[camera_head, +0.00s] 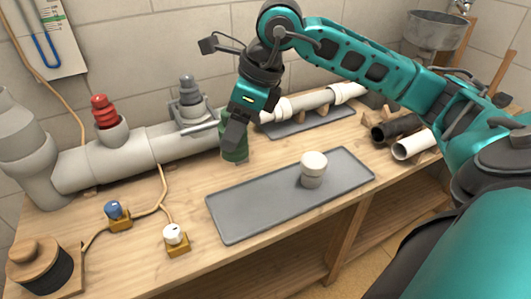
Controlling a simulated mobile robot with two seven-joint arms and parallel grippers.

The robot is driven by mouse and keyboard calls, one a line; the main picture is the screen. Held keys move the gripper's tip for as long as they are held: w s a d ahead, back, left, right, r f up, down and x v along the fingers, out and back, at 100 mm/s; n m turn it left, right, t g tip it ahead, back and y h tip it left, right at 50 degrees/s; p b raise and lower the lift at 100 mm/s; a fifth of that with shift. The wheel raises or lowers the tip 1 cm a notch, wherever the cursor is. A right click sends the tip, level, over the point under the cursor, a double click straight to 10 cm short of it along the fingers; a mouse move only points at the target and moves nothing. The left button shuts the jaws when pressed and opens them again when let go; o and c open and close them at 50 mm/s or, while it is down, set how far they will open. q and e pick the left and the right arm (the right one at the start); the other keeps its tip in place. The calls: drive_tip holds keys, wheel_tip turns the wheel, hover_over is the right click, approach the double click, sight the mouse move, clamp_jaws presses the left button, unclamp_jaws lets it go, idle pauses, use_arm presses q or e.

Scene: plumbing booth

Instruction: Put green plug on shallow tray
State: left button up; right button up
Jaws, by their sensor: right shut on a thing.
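The green plug (235,152) is at the back edge of the bench's open area, just behind the left part of the shallow tray. My right gripper (237,134) reaches down from above and is shut on it, hiding its top. I cannot tell whether the plug's base touches the bench. The shallow grey tray (250,213) lies flat at the bench's front. A white-topped grey plug (313,169) stands upright on its right half; the left half is bare. My left gripper is not in view.
A large grey pipe (100,166) runs along the back left, with a red plug (104,111) and a dark grey plug (187,88) on its branches. Small blue (114,210) and white (173,234) knobs sit left of the tray. Black (397,127) and white (413,145) pipes lie right.

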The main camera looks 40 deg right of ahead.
wheel_tip(320, 180, down, 18)
drive_tip(key=shift+r+b, duration=0.25)
drive_tip(key=shift+b, duration=0.55)
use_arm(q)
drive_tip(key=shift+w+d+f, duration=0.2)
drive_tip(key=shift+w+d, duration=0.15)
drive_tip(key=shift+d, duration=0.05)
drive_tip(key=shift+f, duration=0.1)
use_arm(e)
drive_tip(key=shift+f, duration=0.2)
drive_tip(key=o, duration=1.4)
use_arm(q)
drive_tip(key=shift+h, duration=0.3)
use_arm(e)
drive_tip(key=shift+o, duration=0.2)
